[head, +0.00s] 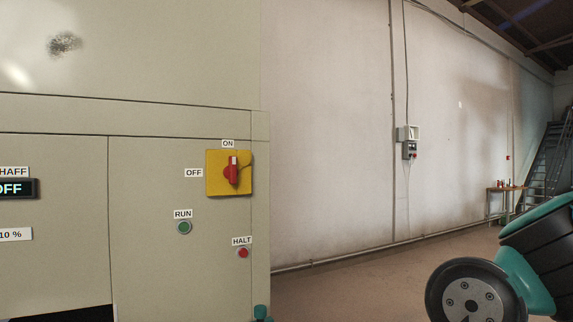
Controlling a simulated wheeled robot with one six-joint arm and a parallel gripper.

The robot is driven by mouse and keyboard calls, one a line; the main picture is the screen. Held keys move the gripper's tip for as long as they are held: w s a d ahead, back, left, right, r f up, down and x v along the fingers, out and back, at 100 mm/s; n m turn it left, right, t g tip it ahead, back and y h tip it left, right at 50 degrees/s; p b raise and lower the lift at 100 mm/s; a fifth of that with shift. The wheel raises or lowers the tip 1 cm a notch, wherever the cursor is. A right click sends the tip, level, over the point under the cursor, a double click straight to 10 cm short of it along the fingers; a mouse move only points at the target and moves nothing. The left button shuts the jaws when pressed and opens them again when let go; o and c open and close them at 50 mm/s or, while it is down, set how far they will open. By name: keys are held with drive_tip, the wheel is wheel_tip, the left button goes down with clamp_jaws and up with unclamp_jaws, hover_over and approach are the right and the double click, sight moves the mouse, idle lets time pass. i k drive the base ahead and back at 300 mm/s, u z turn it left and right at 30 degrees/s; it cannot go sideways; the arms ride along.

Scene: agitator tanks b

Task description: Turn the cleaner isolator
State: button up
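A rotary isolator switch has a yellow plate (215,185) and a red handle (231,172) on the right part of a beige cabinet front. The handle stands upright, its top toward the ON label (228,143). The OFF label (193,173) is to the left of the plate. No label naming it as the cleaner isolator is readable. My gripper does not show clearly; a teal and black part of my arm is at the bottom right, apart from the switch. A small teal piece shows at the bottom edge below the HALT button; I cannot tell what it is.
A green RUN button (184,228) and a red HALT button (243,253) sit below the switch. A display (17,189) reading OFF is at the left edge. Open floor (370,280) lies right of the cabinet (150,180); a table and stairs stand far back.

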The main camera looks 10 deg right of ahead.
sight(231, 173)
drive_tip(key=z, duration=0.05)
drive_tip(key=i, duration=1)
